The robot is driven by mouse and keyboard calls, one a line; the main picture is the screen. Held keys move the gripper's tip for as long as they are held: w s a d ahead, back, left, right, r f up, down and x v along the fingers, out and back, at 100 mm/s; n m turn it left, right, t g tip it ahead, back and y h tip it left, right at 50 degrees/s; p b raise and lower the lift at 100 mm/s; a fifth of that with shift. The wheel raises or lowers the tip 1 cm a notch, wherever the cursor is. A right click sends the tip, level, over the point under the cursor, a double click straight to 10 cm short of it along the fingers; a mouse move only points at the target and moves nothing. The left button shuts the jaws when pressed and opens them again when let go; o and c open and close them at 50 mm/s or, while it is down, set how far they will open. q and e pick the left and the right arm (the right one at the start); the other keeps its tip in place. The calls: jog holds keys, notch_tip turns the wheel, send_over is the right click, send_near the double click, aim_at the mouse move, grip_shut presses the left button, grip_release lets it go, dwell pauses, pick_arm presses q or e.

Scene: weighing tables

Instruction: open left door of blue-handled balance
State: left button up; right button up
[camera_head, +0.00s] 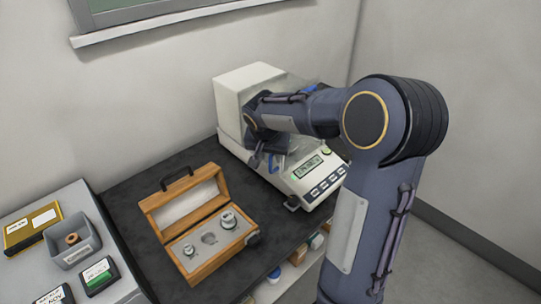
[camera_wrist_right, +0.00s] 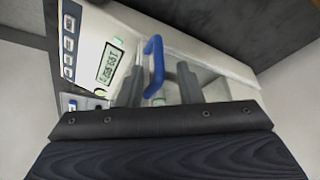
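The balance (camera_head: 243,88) is a cream box with clear draft-shield panels, a lit display (camera_head: 308,167) and a keypad at its front. My right arm reaches over it from the right and hides much of the chamber. My right gripper (camera_head: 262,152) is at the balance's left side, beside blue handle parts. In the right wrist view, the blue handle (camera_wrist_right: 156,62) stands between the two grey fingers of my right gripper (camera_wrist_right: 160,80). The fingers are apart, with a visible gap to the handle on the right. Another blue part (camera_head: 308,87) shows at the far side. My left gripper is out of view.
An open wooden weight box (camera_head: 160,203) with metal weights stands left of the balance on the dark table (camera_head: 122,205). A grey side table (camera_head: 20,275) at the left holds a grey bin (camera_head: 88,252) and several small boxes. Walls stand behind and right.

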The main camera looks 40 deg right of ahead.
jog(key=shift+w+d+f, duration=0.15)
jog(key=shift+d+f, duration=0.05)
jog(key=shift+f, duration=0.45)
grip_shut()
jog(key=w+a+p, duration=0.1)
jog(key=w+p, duration=0.2)
jog(key=w, duration=1.2)
jog(key=shift+a, duration=0.1)
